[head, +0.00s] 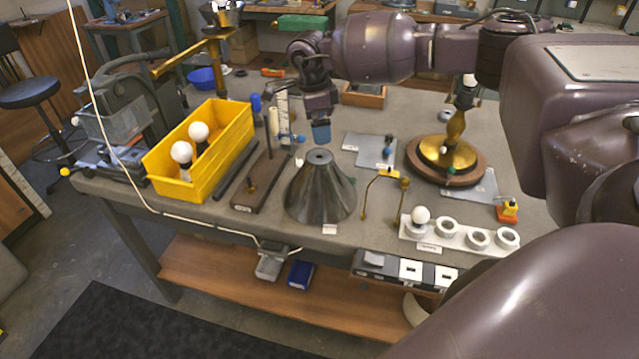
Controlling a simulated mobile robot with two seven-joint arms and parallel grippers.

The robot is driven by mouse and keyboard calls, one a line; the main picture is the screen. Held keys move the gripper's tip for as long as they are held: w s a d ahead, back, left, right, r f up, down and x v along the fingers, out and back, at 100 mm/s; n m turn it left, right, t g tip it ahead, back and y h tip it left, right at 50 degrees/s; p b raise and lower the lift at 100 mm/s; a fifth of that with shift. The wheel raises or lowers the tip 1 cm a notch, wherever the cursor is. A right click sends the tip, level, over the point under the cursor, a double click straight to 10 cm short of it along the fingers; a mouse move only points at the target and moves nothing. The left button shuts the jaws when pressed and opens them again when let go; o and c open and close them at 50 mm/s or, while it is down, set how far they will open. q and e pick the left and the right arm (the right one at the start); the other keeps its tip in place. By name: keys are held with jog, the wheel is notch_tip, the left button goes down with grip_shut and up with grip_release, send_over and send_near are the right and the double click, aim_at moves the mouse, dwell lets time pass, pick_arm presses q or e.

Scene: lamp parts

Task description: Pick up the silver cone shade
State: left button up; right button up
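The silver cone shade (318,193) stands upright on the grey worktable, wide end down, near the front edge. My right arm reaches in from the right, and its gripper (321,132) points down above the small top of the cone. A gap shows between the blue-grey fingertip and the cone, so they look apart. The fingers overlap in this view, so I cannot tell whether they are open or shut.
A yellow bin (222,165) with white bulbs and a dark wooden base (262,180) stand left of the cone. A brass stand (385,190), a white socket strip (455,235) and a round brass lamp base (446,160) stand to its right.

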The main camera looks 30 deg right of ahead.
aim_at(319, 178)
notch_tip(319, 178, down, 10)
dwell(0.6)
jog(key=shift+s+f, duration=0.1)
jog(key=shift+c, duration=0.5)
jog(key=c, duration=0.9)
